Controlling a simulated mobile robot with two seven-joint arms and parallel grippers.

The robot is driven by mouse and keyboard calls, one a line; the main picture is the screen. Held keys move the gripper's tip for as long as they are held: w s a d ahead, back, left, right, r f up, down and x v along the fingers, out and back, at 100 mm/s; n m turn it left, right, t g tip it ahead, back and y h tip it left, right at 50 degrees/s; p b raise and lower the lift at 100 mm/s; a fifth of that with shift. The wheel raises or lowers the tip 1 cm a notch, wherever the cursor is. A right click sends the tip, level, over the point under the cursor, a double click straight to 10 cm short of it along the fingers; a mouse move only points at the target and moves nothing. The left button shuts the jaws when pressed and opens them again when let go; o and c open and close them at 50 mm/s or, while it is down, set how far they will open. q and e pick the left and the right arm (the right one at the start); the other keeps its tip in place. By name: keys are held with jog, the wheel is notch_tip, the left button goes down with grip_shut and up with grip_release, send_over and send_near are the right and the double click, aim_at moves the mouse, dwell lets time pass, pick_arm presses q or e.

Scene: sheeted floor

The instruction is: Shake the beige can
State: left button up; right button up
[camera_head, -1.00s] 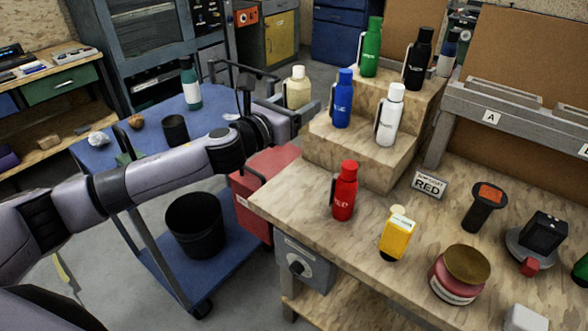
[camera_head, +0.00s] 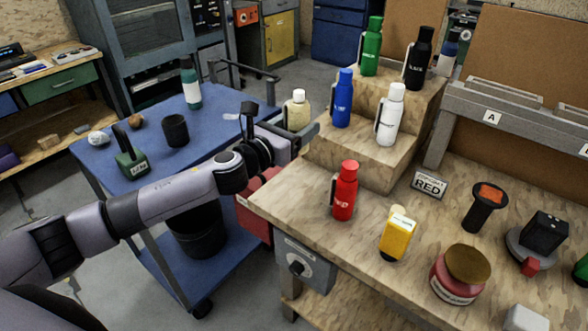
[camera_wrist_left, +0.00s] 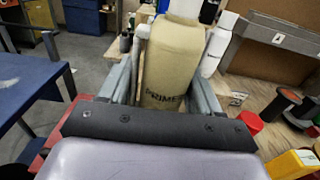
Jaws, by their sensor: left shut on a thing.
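The beige can (camera_head: 297,112), with a white cap, is held upright by my left gripper (camera_head: 300,127) in the head view. It is off the bench, beside the stepped wooden stand, in front of the grey floor behind. In the left wrist view the beige can (camera_wrist_left: 174,62) stands between the two grey fingers, with dark lettering on its lower front. My left gripper is shut on it. My right gripper is not in view.
Red (camera_head: 344,191), blue (camera_head: 342,98), white (camera_head: 390,114), green (camera_head: 371,46) and black (camera_head: 418,58) bottles stand close to the right. A yellow container (camera_head: 397,236) and red jar (camera_head: 461,274) sit on the workbench. A blue cart (camera_head: 222,112) is at left.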

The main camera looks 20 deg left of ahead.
aim_at(295, 95)
pick_arm(q)
notch_tip(295, 95, up, 8)
jog(key=shift+f, duration=0.2)
notch_tip(295, 95, down, 7)
jog(key=shift+f, duration=0.2)
jog(key=shift+r, duration=0.2)
